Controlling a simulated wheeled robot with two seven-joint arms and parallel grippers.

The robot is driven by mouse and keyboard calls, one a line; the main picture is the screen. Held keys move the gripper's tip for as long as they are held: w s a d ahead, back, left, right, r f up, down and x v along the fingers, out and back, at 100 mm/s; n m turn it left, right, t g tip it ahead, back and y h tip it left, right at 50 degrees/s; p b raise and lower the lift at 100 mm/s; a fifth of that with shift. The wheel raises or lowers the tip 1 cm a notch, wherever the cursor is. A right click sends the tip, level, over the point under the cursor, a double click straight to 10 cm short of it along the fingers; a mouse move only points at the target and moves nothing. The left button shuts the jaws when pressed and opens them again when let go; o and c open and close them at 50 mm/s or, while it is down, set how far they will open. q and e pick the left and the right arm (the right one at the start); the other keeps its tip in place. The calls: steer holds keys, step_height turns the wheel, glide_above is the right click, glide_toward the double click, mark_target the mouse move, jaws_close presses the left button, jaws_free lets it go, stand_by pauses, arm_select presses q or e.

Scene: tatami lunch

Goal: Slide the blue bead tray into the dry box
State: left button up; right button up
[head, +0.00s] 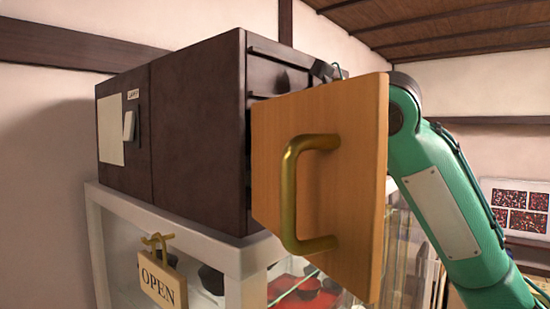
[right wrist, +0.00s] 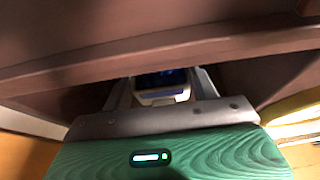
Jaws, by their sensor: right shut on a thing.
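The dry box (head: 198,130) is a dark brown cabinet with its front facing right in the head view. Its wooden door (head: 340,190), with a brass handle, stands open and covers much of the front. My right arm reaches in from the right behind this door, which hides most of the gripper. In the right wrist view my right gripper (right wrist: 160,88) is shut on the blue bead tray (right wrist: 160,97), whose pale end and dark blue top show between the fingers. Dark brown boards lie close above the gripper. How deep the tray sits is unclear. My left gripper is out of view.
The box stands on a white-framed glass case (head: 240,258) with dark bowls and red things inside. A wooden OPEN sign (head: 160,284) hangs on its front left. Dark shelf edges (head: 280,50) show at the top of the box's front. The open door crowds the arm's left side.

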steer(key=shift+f, duration=0.55)
stand_by(0.4)
steer(key=o, duration=1.1)
steer(key=shift+b, duration=0.3)
steer(key=shift+s+d, duration=0.2)
steer(key=shift+d, duration=0.1)
steer(key=b+v, duration=0.5)
steer(key=v, duration=0.8)
steer(key=shift+r+b, duration=0.2)
steer(key=shift+b, duration=0.2)
